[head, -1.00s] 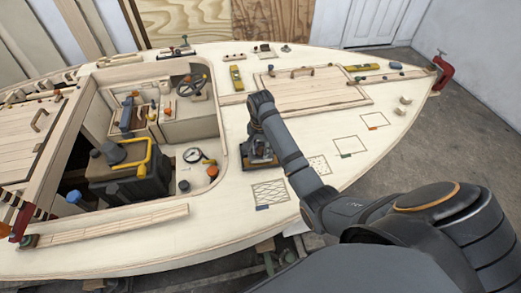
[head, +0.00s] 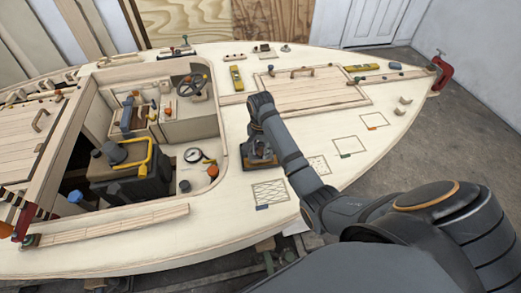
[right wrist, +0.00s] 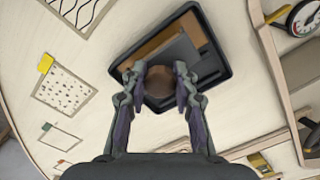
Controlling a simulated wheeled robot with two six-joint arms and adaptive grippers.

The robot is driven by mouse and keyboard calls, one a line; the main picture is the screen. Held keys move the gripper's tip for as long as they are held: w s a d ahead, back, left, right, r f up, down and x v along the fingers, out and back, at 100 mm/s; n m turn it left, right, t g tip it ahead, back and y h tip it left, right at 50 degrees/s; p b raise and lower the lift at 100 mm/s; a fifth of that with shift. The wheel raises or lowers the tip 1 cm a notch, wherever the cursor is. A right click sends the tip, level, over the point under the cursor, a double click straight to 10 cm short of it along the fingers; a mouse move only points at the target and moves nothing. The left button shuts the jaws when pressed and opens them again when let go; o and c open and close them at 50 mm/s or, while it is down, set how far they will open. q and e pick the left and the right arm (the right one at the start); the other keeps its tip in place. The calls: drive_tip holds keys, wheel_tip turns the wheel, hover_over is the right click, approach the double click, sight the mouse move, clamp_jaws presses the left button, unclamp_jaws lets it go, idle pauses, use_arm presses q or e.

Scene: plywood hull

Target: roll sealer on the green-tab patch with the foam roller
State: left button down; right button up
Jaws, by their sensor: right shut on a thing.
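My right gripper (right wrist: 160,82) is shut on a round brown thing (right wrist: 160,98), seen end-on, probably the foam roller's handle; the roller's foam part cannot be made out. It is over a dark tray (right wrist: 216,60) with a brown and grey inside. The tray (head: 273,163) also shows in the head view, on the deck under my right gripper (head: 261,150), largely hidden by the arm. The green-tab patch (head: 349,146) is an outlined square on the deck right of the tray; it also shows in the right wrist view (right wrist: 60,140). My left gripper is out of view.
Other deck patches are a hatched blue-tab one (head: 269,191), a dotted one (head: 319,164) and an orange-tab one (head: 374,120). The open cockpit with a gauge (head: 193,155) is left of the tray. A raised hatch (head: 315,90) lies behind. The deck around the patches is clear.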

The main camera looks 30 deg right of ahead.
sight(261, 150)
drive_tip(key=shift+s+f, duration=0.15)
idle(1.3)
wheel_tip(261, 150, up, 8)
drive_tip(key=p, duration=1)
drive_tip(key=shift+r+p, duration=0.2)
drive_tip(key=shift+p, duration=0.2)
drive_tip(key=shift+f, duration=0.1)
